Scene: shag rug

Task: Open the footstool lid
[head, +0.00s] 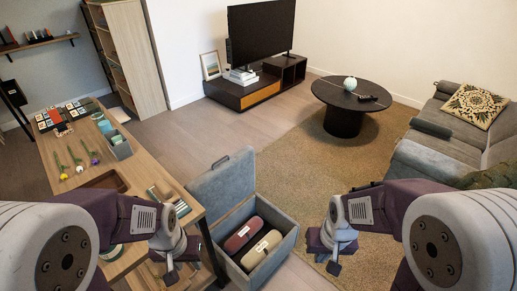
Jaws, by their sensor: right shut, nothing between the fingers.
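The footstool (287,243) is a grey fabric box on the floor at the lower middle, right of the wooden table. Its lid (225,180) stands raised at the box's far left side, with a small loop tab on its top edge. The inside shows a dark red roll (242,235) and a beige roll (262,250). My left gripper (170,275) is left of the box, over the table's near end; its finger opening is too small to tell. My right gripper (333,267) is shut and empty, right of the box and apart from it.
The wooden table (128,155) on the left carries flowers, a grey bin (118,146), a tray and books. A shag rug (300,160) lies beyond and right of the footstool. A round black table (350,95) and a grey sofa (440,150) stand farther back.

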